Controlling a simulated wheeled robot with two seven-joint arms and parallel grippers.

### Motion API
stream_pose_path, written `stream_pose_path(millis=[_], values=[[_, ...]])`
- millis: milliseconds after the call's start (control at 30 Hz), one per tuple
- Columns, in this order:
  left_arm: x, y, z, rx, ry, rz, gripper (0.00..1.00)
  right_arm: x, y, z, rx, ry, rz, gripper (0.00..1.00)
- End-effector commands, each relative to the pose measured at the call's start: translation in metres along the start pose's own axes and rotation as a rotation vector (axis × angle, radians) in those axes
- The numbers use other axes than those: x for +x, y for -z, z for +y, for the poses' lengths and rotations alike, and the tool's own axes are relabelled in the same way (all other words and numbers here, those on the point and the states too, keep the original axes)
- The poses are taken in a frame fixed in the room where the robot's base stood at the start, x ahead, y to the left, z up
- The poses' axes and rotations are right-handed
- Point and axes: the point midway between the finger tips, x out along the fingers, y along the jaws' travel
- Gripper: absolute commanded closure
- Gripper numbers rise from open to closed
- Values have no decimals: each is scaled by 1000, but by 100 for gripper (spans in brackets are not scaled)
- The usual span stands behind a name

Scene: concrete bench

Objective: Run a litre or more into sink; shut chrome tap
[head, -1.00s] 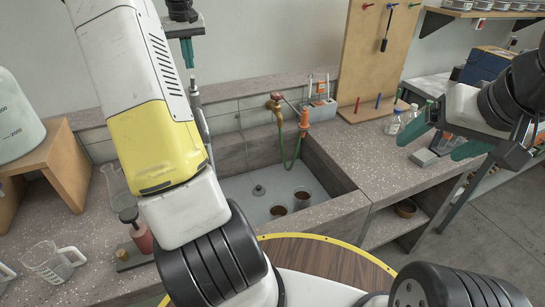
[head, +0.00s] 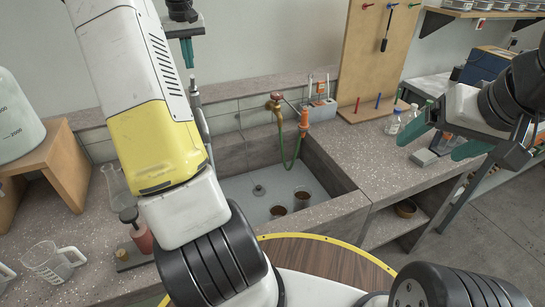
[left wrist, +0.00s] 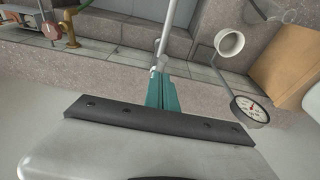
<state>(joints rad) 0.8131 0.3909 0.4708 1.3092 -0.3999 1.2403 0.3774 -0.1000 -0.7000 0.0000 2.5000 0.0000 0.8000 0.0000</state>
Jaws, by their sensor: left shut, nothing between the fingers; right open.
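The chrome tap (head: 199,108) is a thin upright metal pipe at the sink's back left, partly hidden by my left arm. My left gripper (head: 188,62) is shut and empty, teal fingers pointing down at the pipe's top. In the left wrist view its fingertips (left wrist: 160,76) overlap the end of the chrome pipe (left wrist: 166,38); I cannot tell whether they touch. The grey sink (head: 330,211) has its left part hidden by my arm. No water stream shows; the spout's outlet is hidden. My right gripper (head: 443,142) is open and empty over the right counter.
A brass tap (head: 275,103) with a red handle and green hose (head: 289,158) stands at the sink's back. A beaker (head: 48,262) stands at left. A gauge (left wrist: 250,108) shows in the left wrist view.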

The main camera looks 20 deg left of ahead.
Motion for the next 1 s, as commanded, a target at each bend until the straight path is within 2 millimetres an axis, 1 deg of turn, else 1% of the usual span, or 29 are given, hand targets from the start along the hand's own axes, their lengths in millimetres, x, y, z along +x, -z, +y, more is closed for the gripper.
stream_pose_path(millis=[267,367,900,1000], values=[[2,0,0,0,0,-1,100,0,0,0,0,0,0,16],[10,-2,0,0,1,-1,100,0,0,0,0,0,0,16],[74,-16,0,1,0,-3,100,0,0,0,0,0,0,16],[73,-14,0,0,0,1,100,0,0,0,0,0,0,16]])
